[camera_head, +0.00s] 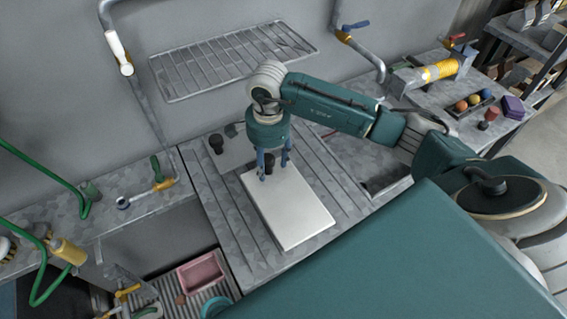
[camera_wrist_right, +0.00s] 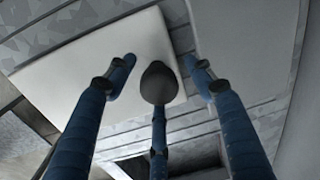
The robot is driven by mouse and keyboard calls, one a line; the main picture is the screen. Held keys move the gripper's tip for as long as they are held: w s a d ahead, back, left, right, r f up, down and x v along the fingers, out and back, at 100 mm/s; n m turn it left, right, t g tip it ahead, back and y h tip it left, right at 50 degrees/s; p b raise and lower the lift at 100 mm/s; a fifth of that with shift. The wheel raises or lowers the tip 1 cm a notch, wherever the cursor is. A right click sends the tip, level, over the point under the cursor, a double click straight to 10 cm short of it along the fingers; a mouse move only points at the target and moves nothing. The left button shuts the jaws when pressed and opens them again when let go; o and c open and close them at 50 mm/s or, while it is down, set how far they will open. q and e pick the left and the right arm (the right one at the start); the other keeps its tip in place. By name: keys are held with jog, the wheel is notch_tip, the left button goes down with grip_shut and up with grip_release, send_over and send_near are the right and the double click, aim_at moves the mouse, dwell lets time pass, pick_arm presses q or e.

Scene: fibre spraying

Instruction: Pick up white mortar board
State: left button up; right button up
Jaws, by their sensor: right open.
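The white mortar board (camera_head: 296,212) is a flat pale rectangle lying on the ribbed grey metal counter (camera_head: 228,225) in the head view. In the right wrist view the board (camera_wrist_right: 65,85) fills the upper left, behind the fingers. My right gripper (camera_head: 272,168) points down over the board's far end. I cannot tell whether the fingertips touch the board. The gripper hides part of the board's far edge. My left gripper is not in view.
A grey plate with a dark knob (camera_head: 216,143) lies beside the board's far left corner. A wire rack (camera_head: 235,60) is on the back wall. A pink tray (camera_head: 201,272) sits low at the front left. Colored balls (camera_head: 474,101) lie on the right bench.

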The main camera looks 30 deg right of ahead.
grip_shut()
jog(key=shift+r, duration=0.15)
